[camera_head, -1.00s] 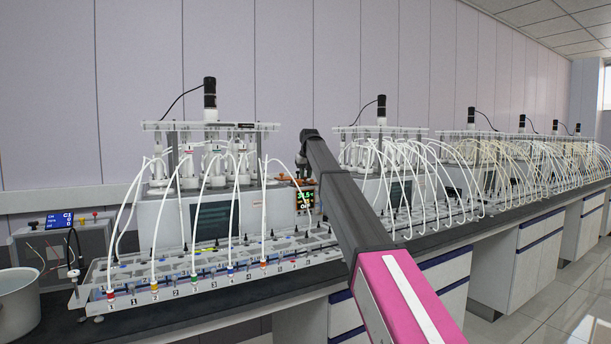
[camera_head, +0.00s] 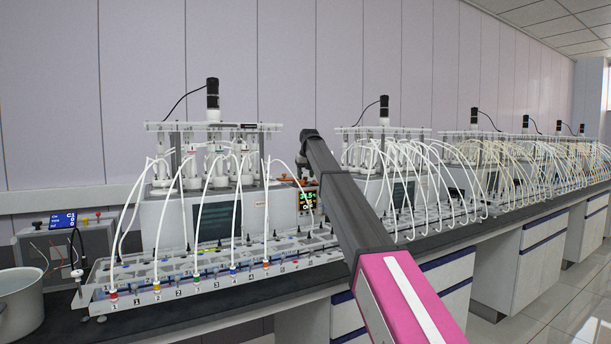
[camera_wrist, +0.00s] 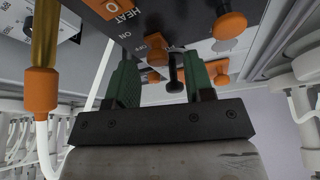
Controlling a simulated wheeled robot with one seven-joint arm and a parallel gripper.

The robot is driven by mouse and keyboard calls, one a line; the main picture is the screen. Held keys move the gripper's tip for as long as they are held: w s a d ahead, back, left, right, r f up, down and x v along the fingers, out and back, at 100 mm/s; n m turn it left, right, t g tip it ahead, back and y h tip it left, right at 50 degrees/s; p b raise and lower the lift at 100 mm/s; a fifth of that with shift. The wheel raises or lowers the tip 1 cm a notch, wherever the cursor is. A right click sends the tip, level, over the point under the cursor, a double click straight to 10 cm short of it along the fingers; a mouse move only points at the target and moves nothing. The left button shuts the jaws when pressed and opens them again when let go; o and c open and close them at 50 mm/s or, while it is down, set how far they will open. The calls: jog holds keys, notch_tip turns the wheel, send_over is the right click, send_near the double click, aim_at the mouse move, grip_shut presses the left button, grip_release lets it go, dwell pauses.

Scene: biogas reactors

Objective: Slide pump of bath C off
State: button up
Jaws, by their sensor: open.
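In the wrist view, my gripper (camera_wrist: 163,82) is open, with its two green-padded fingers apart below a grey control panel. An orange slide switch (camera_wrist: 157,52) beside the printed ON and OFF shows in the gap between the fingertips, nearer the left one. A black-headed stem (camera_wrist: 175,76) also shows in the gap. I cannot tell whether either finger touches the switch. No pump label is readable. In the head view, a control unit with a lit display (camera_head: 307,200) stands beside the nearest bath, just left of my arm.
In the wrist view, an orange "0" button (camera_wrist: 139,7) by HEAT, an orange knob (camera_wrist: 230,25) and another orange part (camera_wrist: 218,70) lie close by. An orange-capped tube (camera_wrist: 41,95) is at left. White tubes (camera_head: 235,205) arch over the nearest bath. A pot (camera_head: 20,300) stands far left.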

jog(key=v, duration=1)
jog(key=shift+r, duration=0.2)
jog(key=shift+s, duration=0.1)
